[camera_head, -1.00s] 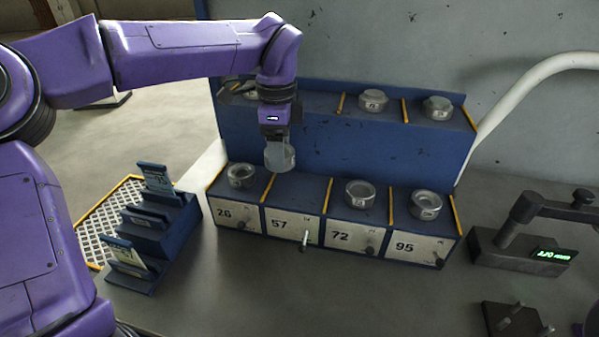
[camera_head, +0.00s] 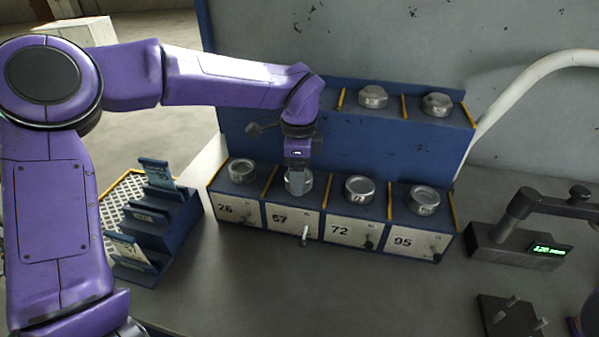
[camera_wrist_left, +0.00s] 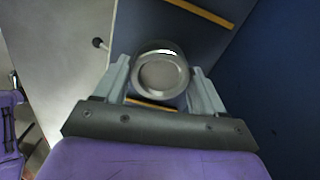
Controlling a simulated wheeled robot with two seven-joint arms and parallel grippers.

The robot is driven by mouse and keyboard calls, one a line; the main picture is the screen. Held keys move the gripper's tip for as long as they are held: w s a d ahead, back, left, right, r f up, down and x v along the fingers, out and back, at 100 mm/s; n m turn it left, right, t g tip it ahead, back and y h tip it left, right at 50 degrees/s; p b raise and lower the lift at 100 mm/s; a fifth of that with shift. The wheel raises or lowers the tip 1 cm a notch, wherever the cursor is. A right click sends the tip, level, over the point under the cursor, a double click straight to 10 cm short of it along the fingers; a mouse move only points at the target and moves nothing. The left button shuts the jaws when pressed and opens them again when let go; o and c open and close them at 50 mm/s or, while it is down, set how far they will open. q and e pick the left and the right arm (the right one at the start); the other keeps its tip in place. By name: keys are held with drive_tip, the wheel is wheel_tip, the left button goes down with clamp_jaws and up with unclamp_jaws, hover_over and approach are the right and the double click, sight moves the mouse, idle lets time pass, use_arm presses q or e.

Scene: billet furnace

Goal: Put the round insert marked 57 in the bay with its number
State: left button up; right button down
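The round insert (camera_head: 298,183) is a short grey metal cylinder at the bay labelled 57 (camera_head: 285,219), between 26 and 72. It also shows in the left wrist view (camera_wrist_left: 162,76), between both fingers, its round face toward the camera. My left gripper (camera_head: 299,184) reaches down over that bay, and its fingers touch the insert's sides. A finger hides part of the insert in the head view, and its mark cannot be read. Whether it rests fully on the bay floor is unclear.
Similar inserts sit in bays 26 (camera_head: 241,171), 72 (camera_head: 360,190) and 95 (camera_head: 423,200). Two more (camera_head: 373,97) (camera_head: 437,105) are on the upper shelf. Yellow dividers separate the bays. A blue card rack (camera_head: 165,225) stands left, a gauge (camera_head: 520,240) right.

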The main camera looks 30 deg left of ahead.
use_arm(q)
drive_tip(key=shift+o, duration=1.2)
drive_tip(key=shift+r, duration=0.1)
wheel_tip(320, 180, up, 12)
drive_tip(key=shift+b, duration=0.3)
drive_tip(key=shift+r, duration=0.1)
